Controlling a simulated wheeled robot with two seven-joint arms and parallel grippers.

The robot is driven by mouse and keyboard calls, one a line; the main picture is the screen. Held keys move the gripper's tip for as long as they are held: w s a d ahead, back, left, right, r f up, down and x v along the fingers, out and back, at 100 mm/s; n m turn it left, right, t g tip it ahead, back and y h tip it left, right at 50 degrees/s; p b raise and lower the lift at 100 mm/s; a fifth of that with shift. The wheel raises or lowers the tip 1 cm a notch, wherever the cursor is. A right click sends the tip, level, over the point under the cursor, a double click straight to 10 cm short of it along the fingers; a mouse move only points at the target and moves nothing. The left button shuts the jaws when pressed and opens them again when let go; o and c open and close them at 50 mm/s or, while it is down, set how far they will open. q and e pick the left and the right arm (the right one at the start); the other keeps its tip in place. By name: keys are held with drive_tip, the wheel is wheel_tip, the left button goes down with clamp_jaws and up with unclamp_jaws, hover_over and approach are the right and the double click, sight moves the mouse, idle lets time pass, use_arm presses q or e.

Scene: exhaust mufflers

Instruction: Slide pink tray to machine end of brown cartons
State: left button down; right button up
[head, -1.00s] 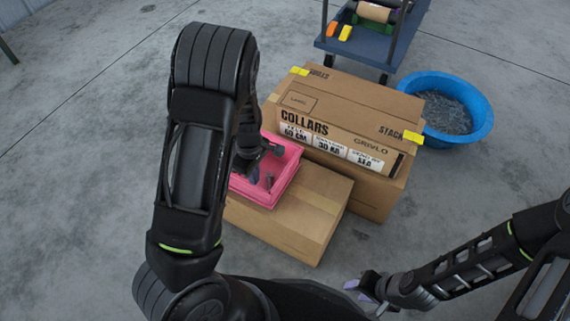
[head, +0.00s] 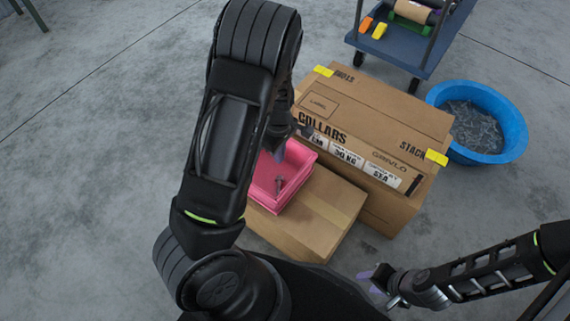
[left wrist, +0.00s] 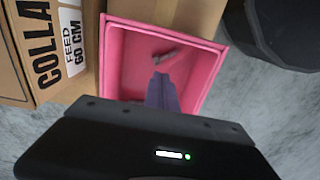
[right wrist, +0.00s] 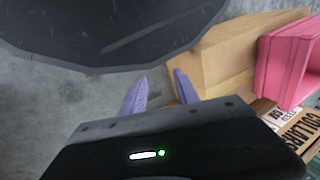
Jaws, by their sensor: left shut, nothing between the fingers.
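The pink tray (head: 268,205) sits on top of the lower brown carton (head: 318,217), beside the taller brown carton (head: 382,112) marked COLLARS. A small grey metal piece (head: 280,185) lies in the tray. My left arm hides the tray's left part in the head view. My left gripper (head: 281,152) is shut and empty, fingers pointing down over the tray. In the left wrist view its closed fingers (left wrist: 161,90) overlap the tray's inside; I cannot tell whether they touch it. My right gripper (right wrist: 160,88) is open and empty, near the lower carton's front side.
A blue tub (head: 515,125) of metal bits stands right of the tall carton. A blue cart (head: 400,52) with orange and yellow blocks stands behind. Yellow tabs (head: 437,157) stick to the tall carton. Bare concrete floor lies to the left.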

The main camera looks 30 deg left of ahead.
use_arm(q)
wheel_tip(320, 180, down, 9)
drive_tip(key=b, duration=0.3)
drive_tip(key=shift+f+b, duration=0.2)
drive_tip(key=shift+b, duration=0.2)
drive_tip(key=d, duration=0.3)
drive_tip(key=shift+s+d, duration=0.2)
drive_tip(key=shift+d, duration=0.3)
